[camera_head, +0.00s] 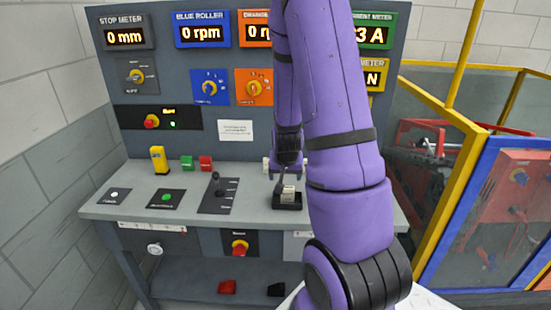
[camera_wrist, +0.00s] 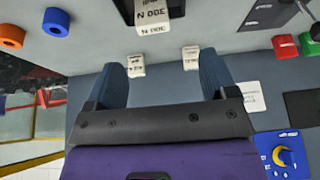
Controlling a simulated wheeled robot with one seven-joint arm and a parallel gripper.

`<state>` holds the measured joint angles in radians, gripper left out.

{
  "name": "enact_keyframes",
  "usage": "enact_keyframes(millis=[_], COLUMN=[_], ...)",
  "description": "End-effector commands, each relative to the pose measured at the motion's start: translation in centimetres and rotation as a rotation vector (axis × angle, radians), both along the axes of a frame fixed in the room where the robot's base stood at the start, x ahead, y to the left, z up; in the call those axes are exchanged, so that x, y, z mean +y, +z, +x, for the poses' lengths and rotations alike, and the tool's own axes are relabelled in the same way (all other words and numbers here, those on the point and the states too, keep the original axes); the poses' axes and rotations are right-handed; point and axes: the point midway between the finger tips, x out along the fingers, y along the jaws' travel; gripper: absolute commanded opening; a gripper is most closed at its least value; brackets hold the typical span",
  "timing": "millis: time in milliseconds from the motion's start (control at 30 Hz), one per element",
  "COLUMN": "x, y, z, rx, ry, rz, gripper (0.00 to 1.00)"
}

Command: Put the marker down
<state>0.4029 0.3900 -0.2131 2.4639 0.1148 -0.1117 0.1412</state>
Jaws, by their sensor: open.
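I cannot tell for certain which thing is the marker. My gripper (camera_head: 287,172) points down over the right part of the bench. In the wrist view its two fingers (camera_wrist: 163,66) are apart with nothing between them. Just past them, a white block with black lettering (camera_head: 288,192) stands on a black holder (camera_head: 287,206). The block also shows at the top of the wrist view (camera_wrist: 153,13).
Two smaller white blocks (camera_wrist: 136,66) (camera_wrist: 191,57) stand at the bench's back. A green block (camera_head: 187,162) and a red block (camera_head: 205,162) stand left of a black lever (camera_head: 216,184). Yellow fencing (camera_head: 440,225) stands right.

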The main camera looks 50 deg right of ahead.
Motion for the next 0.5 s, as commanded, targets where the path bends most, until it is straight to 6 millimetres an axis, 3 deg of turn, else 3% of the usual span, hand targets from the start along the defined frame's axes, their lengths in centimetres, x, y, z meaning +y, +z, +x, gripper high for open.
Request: enact_keyframes(millis=[233,500], x=[5.8,13.0], y=[7.7,15.9], z=[1.6,0.2], rx=[-0.041,-0.059], ry=[0.155,0.353], rz=[0.035,0.059], gripper=[0.78,0.78])
